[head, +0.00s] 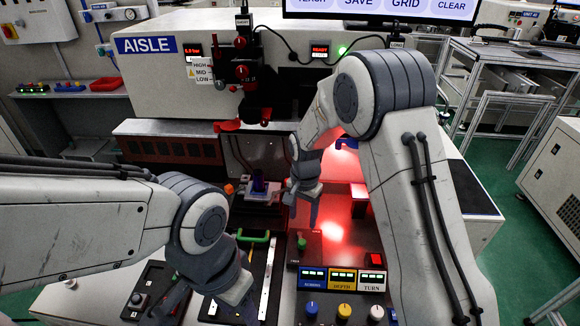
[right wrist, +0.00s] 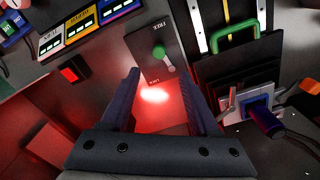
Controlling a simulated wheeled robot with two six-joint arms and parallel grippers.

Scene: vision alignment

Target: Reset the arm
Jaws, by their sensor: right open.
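My right arm (head: 405,165) comes in from the right and reaches over the machine's bench. Its gripper (head: 303,208) points down over the red-lit area, and its two dark fingers (right wrist: 158,78) stand apart with nothing between them in the right wrist view. A plate with a green-knobbed lever (right wrist: 168,58), marked FREE and LOCK, lies beyond the fingertips, apart from them. My left arm (head: 90,225) comes in from the left. Its gripper (head: 215,305) hangs low over the front panels, partly cut off by the bottom edge, so its jaw opening is unclear.
A purple-topped part (head: 260,185) sits in a fixture left of my right gripper; it also shows in the right wrist view (right wrist: 265,120). A green handle (head: 252,238) lies nearer. A screen (head: 380,8) hangs above.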

